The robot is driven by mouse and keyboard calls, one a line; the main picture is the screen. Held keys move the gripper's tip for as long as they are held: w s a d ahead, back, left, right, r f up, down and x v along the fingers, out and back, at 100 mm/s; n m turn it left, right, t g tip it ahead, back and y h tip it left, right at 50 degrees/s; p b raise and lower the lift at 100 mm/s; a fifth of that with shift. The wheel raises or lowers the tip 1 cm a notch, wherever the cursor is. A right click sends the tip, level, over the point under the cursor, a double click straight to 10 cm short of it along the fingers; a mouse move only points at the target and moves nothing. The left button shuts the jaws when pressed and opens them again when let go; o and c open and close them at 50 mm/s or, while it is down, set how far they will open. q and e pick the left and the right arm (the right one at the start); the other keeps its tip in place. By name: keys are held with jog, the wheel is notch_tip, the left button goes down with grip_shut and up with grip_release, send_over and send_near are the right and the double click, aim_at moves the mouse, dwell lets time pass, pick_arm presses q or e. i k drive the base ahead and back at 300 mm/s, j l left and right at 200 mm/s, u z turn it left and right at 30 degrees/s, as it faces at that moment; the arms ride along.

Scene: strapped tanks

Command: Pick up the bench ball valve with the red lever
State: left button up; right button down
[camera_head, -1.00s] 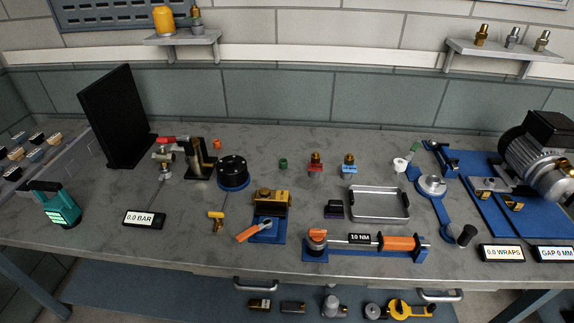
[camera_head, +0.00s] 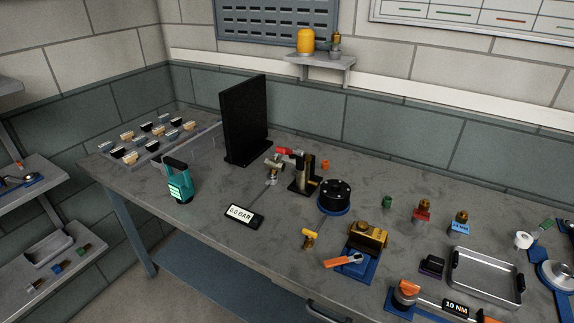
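The bench ball valve (camera_head: 273,170) stands left of centre on the workbench, just right of the black upright panel. Its red lever (camera_head: 284,151) lies roughly level on top and points right, toward a dark stand with a brass-coloured cylinder (camera_head: 301,167). Whether the lever touches that stand I cannot tell. A thin line runs from the valve toward the 0.0 BAR display (camera_head: 244,215). Neither of my grippers is in view.
The black panel (camera_head: 246,120) stands upright behind and left of the valve. A teal handheld device (camera_head: 179,182) sits left on the bench (camera_head: 205,215). Bare bench lies around the display.

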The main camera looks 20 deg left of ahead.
aim_at(275, 166)
jog(key=i+j+z, duration=0.1)
jog(key=j, duration=0.35)
jog(key=i+j+z, duration=0.1)
jog(key=j, duration=0.3)
jog(key=i+j+z, duration=0.1)
jog(key=j, duration=0.35)
